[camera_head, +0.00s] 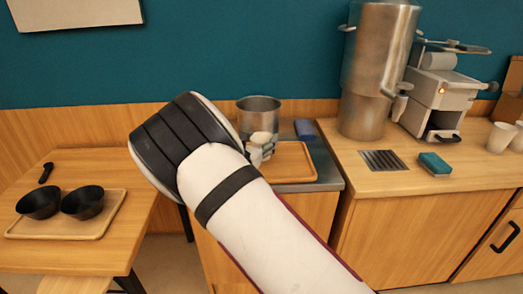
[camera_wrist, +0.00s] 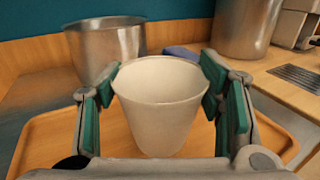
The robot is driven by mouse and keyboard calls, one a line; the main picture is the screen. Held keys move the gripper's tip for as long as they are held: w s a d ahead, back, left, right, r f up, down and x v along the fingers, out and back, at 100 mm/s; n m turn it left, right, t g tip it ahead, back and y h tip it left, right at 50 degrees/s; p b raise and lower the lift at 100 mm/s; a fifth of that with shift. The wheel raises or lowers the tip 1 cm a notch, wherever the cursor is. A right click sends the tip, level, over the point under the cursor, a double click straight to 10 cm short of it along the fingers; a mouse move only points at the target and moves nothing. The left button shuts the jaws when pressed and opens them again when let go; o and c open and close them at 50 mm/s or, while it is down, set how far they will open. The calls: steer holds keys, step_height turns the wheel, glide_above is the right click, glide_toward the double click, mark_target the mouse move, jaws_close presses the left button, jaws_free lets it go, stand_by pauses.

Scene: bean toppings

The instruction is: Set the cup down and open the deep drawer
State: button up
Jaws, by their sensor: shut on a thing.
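A white cup (camera_wrist: 160,105) stands upright between the green pads of my gripper (camera_wrist: 168,100), which is shut on its sides. The cup is over the wooden tray (camera_wrist: 40,140); I cannot tell whether its base touches the tray. In the head view my arm hides much of the gripper (camera_head: 262,150), and the cup is hard to make out there. A plain wooden cabinet front (camera_head: 285,215) lies below the tray's counter, partly behind my arm. No drawer is visibly open, and I cannot tell which front is the deep drawer.
A metal pot (camera_wrist: 105,50) stands just behind the cup. A tall metal urn (camera_head: 375,75) and a white machine (camera_head: 440,95) are on the right counter, with a drain grate (camera_head: 383,160) and sponge (camera_head: 434,163). A tray with two black bowls (camera_head: 38,203) is left.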

steer(key=shift+f, duration=1.75)
steer(key=shift+f, duration=0.15)
steer(key=o, duration=1.3)
steer(key=shift+c, duration=0.2)
